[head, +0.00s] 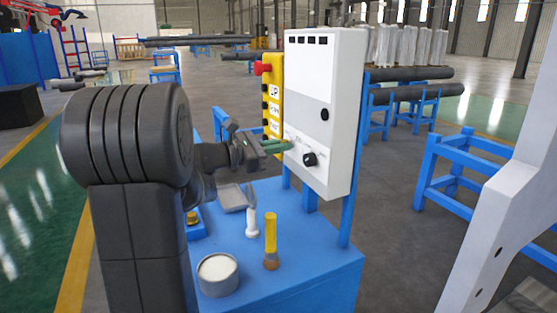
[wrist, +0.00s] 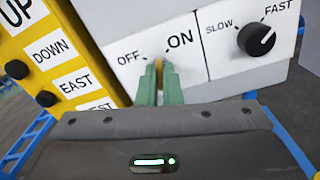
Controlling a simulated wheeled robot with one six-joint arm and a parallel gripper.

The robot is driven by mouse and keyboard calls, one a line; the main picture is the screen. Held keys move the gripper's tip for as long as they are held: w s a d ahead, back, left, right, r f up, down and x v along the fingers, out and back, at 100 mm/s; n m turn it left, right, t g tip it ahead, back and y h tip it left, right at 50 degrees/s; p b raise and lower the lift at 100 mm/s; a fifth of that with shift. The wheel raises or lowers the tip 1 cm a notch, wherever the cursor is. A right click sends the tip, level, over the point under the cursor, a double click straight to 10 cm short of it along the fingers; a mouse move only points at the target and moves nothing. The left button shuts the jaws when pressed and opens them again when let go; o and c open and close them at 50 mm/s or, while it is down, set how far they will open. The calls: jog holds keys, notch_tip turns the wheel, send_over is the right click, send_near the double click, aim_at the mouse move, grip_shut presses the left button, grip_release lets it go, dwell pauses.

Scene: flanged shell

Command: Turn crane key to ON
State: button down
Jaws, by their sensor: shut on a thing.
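The crane key (wrist: 159,63) is a small brass-coloured piece on the white control box (head: 322,75), between the OFF and ON labels. My gripper (wrist: 159,75) has its green fingers closed around the key, which hides most of it. The key's tip seems to point up between the two labels; its exact angle cannot be told. In the head view my gripper (head: 277,146) reaches the lower left of the box's face, where the key itself is hidden.
A black SLOW–FAST knob (wrist: 257,39) sits right of the key. A yellow pendant (head: 272,100) with buttons hangs at the box's left. The blue table (head: 315,270) below holds a yellow-handled brush (head: 270,235), a white-handled tool (head: 251,215) and a round tin (head: 218,275).

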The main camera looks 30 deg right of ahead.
jog(key=shift+f+m+b, duration=0.15)
jog(key=shift+m+b, duration=2.65)
jog(key=shift+b, duration=0.15)
jog(key=c, duration=1.6)
grip_release()
jog(key=shift+a, duration=0.1)
jog(key=w+a, duration=0.1)
jog(key=a, duration=1.2)
jog(key=shift+w+a+p, duration=0.25)
jog(key=shift+a+p, duration=0.05)
jog(key=shift+p, duration=0.15)
